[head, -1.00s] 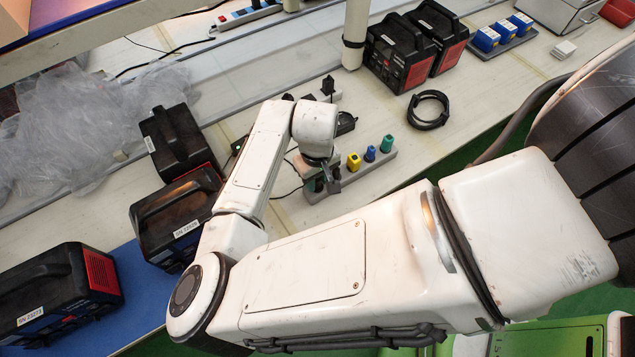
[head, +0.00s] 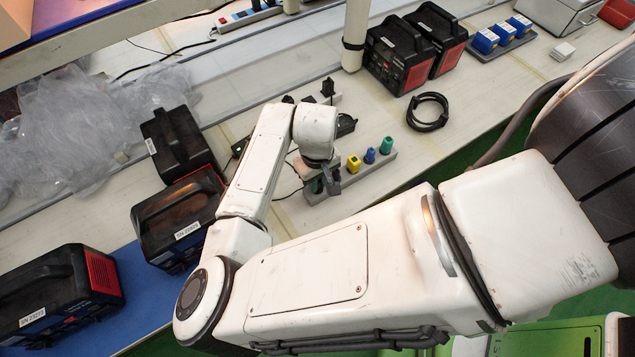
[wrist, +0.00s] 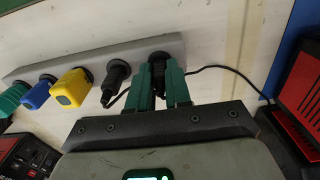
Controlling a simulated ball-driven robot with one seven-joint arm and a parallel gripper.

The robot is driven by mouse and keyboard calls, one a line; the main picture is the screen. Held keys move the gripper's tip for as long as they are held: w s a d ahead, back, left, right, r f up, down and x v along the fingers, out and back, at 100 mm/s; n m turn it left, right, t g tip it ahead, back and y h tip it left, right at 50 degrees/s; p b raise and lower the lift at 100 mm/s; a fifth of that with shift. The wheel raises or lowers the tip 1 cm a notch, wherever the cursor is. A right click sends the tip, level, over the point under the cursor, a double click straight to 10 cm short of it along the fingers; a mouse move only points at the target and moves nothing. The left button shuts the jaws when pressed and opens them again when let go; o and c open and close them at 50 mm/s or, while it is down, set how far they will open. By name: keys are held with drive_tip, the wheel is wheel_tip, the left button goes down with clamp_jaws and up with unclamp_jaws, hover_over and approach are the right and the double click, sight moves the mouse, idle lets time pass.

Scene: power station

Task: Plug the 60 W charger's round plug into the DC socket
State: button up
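A grey rack (wrist: 30,72) holds a row of plugs: green (wrist: 12,98), blue (wrist: 36,95), yellow (wrist: 70,88) and black (wrist: 116,78). Another black plug (wrist: 158,62) with a thin cable sits in the rack's end near my gripper. My gripper's green fingers (wrist: 163,82) stand on both sides of this plug, very close to it; whether they press on it is unclear. In the head view the rack (head: 372,170) shows beside my gripper (head: 322,184), which my wrist partly hides. A small black charger block (head: 346,124) lies behind the rack. I cannot make out the DC socket.
Black power stations stand on the left (head: 58,290), at centre left (head: 178,215), behind it (head: 175,140) and at the back (head: 400,55). Crumpled clear plastic (head: 70,130) covers the back left.

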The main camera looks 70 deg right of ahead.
clamp_jaws()
drive_tip(key=shift+r, duration=0.15)
drive_tip(key=shift+r+p, duration=2.9)
drive_tip(key=shift+p, duration=0.2)
